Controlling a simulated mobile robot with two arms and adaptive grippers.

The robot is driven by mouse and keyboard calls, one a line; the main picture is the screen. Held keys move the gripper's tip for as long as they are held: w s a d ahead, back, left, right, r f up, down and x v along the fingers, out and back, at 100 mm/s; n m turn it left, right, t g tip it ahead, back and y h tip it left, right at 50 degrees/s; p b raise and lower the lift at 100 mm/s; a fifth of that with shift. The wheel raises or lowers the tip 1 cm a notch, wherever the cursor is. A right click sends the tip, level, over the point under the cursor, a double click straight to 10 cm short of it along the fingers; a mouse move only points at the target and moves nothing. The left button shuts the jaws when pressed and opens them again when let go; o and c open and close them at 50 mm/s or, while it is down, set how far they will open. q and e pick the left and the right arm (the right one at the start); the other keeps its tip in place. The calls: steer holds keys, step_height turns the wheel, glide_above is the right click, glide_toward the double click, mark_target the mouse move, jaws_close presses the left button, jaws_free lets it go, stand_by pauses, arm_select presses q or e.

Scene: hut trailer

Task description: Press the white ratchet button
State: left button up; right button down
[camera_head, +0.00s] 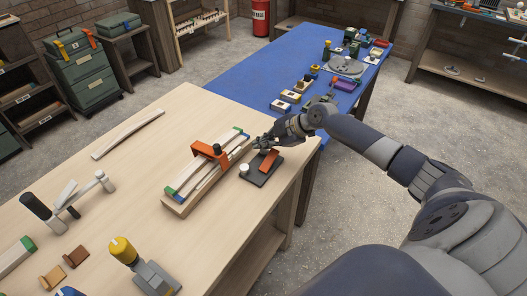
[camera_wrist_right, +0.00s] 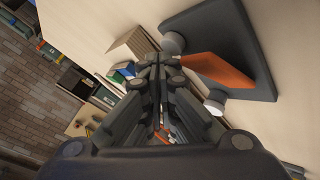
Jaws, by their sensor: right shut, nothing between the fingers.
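A dark base plate (camera_head: 262,180) with an orange wedge-shaped part (camera_head: 265,163) lies on the light wooden table. A small white button (camera_head: 244,168) stands at its left end. In the wrist view the plate (camera_wrist_right: 258,62) is at upper right, with the orange part (camera_wrist_right: 218,68) and two pale round knobs, one at its upper left (camera_wrist_right: 173,42) and one below the orange part (camera_wrist_right: 215,101). My right gripper (camera_head: 262,143) is shut and empty, just beyond the plate; its fingers (camera_wrist_right: 155,68) point beside the plate and look apart from the button. My left gripper is out of view.
A yellow-topped device (camera_head: 123,249) stands at the front. A blue table (camera_head: 270,65) with several small devices adjoins behind. The table's right edge is close to the plate.

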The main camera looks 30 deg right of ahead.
mark_target(263, 152)
steer(key=shift+f+b, duration=0.6)
steer(key=shift+f, duration=0.05)
stand_by(0.8)
steer(key=shift+r, duration=0.15)
steer(key=shift+r+p, duration=0.55)
steer(key=shift+r, duration=0.35)
steer(key=shift+r+p, duration=1.55)
steer(key=shift+r, duration=1)
steer(key=shift+s+f, duration=0.1)
